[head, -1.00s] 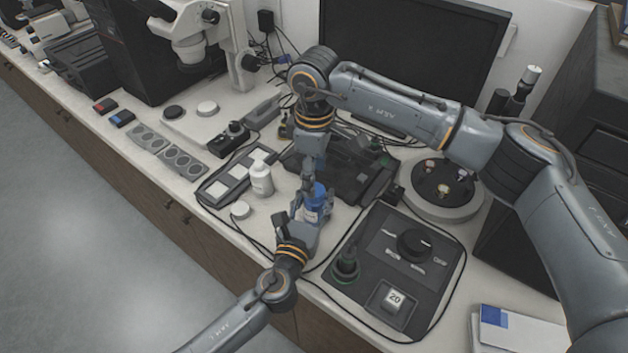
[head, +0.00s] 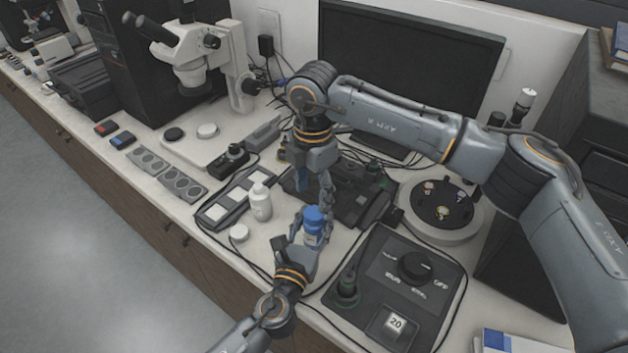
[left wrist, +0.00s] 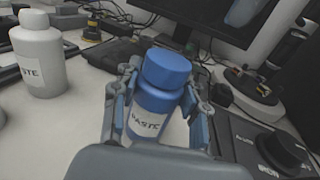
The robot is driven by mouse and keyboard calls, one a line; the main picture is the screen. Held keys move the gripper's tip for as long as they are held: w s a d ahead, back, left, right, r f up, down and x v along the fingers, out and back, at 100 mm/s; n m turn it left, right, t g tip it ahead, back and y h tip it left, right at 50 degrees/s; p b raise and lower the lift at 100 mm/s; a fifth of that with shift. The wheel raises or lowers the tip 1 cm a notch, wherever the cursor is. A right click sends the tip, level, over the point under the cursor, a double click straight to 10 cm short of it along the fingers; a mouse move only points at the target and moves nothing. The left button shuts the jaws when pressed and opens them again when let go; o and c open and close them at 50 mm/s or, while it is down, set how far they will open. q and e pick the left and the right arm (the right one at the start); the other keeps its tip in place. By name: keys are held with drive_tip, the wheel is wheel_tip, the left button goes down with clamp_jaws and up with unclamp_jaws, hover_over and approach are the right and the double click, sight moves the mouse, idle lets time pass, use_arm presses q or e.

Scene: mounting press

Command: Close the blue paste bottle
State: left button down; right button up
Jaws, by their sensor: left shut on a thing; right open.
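The blue paste bottle (head: 312,228) stands upright near the front of the bench, with its blue cap on top. In the left wrist view the bottle (left wrist: 152,108) sits between my left gripper's fingers, and its blue cap (left wrist: 166,68) and white label show. My left gripper (head: 307,243) is shut around the bottle's body. My right gripper (head: 316,183) is open and empty, pointing down just above and behind the cap. I cannot tell how tightly the cap sits.
A white paste bottle (head: 261,202) stands to the left, with a white round lid (head: 239,233) in front of it. A dark control panel with a knob (head: 414,266) is at the right. A round turntable (head: 440,205) and monitor (head: 410,70) are behind. Cables cross the bench.

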drive_tip(key=n, duration=0.4)
drive_tip(key=shift+r, duration=0.2)
drive_tip(key=n, duration=0.4)
drive_tip(key=shift+r, duration=0.15)
drive_tip(key=n, duration=0.4)
drive_tip(key=shift+r+n, duration=0.1)
drive_tip(key=shift+n, duration=0.2)
drive_tip(key=n, duration=0.4)
drive_tip(key=shift+r, duration=0.15)
drive_tip(key=n, duration=0.4)
drive_tip(key=shift+r, duration=0.15)
drive_tip(key=n, duration=0.4)
drive_tip(key=shift+r, duration=0.15)
drive_tip(key=n, duration=0.6)
drive_tip(key=shift+d+r, duration=0.1)
drive_tip(key=shift+r, duration=0.05)
drive_tip(key=n, duration=0.4)
drive_tip(key=shift+r, duration=0.15)
